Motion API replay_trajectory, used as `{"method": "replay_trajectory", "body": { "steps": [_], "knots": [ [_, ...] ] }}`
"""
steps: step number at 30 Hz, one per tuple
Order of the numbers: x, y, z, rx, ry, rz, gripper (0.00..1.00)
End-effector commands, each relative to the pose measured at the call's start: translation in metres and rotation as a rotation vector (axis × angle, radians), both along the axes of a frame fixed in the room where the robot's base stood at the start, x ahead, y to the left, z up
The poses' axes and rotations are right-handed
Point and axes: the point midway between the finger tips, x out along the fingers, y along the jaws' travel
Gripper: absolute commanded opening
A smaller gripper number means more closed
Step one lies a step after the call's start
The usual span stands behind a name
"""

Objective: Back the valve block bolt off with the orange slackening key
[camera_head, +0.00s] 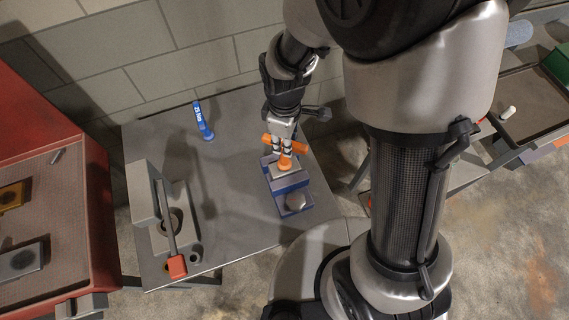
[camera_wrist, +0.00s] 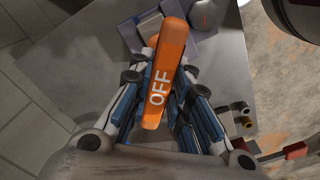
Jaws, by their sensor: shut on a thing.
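The orange slackening key (camera_head: 285,161) is held in my gripper (camera_head: 282,147) over the valve block (camera_head: 290,183), a blue and grey block on the grey table. In the wrist view the key (camera_wrist: 166,75) shows the word OFF and lies between the fingers of my gripper (camera_wrist: 160,95), which are shut on it. The key's lower end is at the top of the block in the head view; I cannot tell how fully it sits on the bolt. The bolt is hidden by the key. A round grey knob (camera_head: 295,201) is on the block's near part.
A blue key (camera_head: 204,122) marked with a torque value lies at the table's back. A grey fixture with a red-ended lever (camera_head: 177,266) stands at the table's left. A red cabinet (camera_head: 40,130) is farther left. The middle of the table (camera_head: 235,190) is clear.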

Motion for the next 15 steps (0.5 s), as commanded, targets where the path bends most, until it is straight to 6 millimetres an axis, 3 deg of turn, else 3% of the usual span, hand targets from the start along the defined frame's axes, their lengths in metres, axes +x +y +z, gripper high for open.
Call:
{"method": "replay_trajectory", "body": {
  "steps": [9, 15],
  "knots": [
    [0.0006, 0.0002, 0.0007, 0.0, -0.002, 0.461, 0.0],
    [0.0005, 0.0002, 0.0008, 0.0, -0.002, 0.617, 0.0]
  ]
}}
